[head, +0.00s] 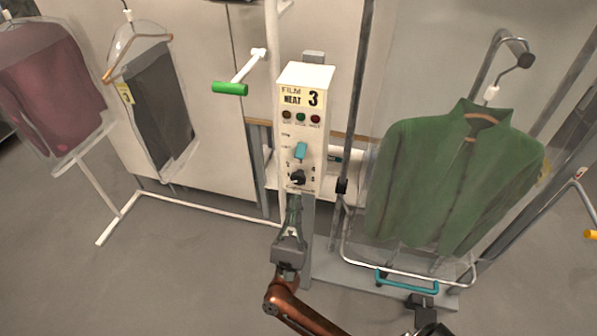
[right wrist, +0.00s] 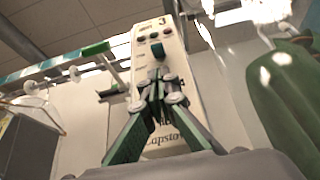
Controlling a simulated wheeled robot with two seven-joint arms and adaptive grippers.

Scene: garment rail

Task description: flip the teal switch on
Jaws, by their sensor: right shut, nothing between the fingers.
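The teal switch (head: 300,150) sits on the front of a white control box (head: 319,160), below three small lamps and above a black knob (head: 298,178). My right gripper (head: 295,196) is shut and empty, pointing up at the box. Its fingertips are just below the black knob in the head view and below the switch in the right wrist view (right wrist: 162,90). Whether they touch the box I cannot tell. The switch is clear of the fingers.
A green-handled lever (head: 230,88) sticks out left of the box. A green jacket (head: 450,180) hangs at the right, above a teal bar (head: 407,281). Bagged garments hang at the left, one dark (head: 160,105), one maroon (head: 55,90). Floor is open at the lower left.

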